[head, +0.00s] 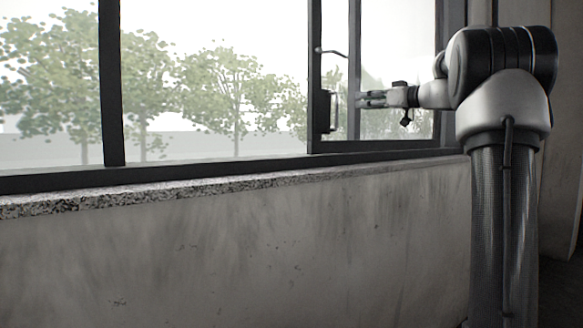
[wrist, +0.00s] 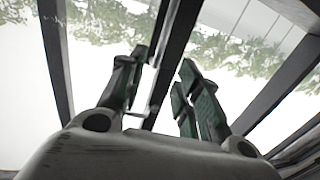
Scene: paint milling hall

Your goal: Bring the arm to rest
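My gripper (head: 361,99) is stretched out to the left at the right end of the window, level with a dark window handle (head: 334,111). A gap shows between the fingertips and the handle. In the wrist view my gripper (wrist: 163,62) has its two fingers spread apart. Dark window bars and a thin pale bar show behind and between the fingers. Nothing is clearly held. My arm is bent at the top of its column, at the right of the head view.
The dark-framed window sash (head: 316,60) carries the handle; I cannot tell whether it is ajar. A speckled stone sill (head: 200,190) runs below the window. Under it is a stained grey wall (head: 230,260). Trees show outside through the panes.

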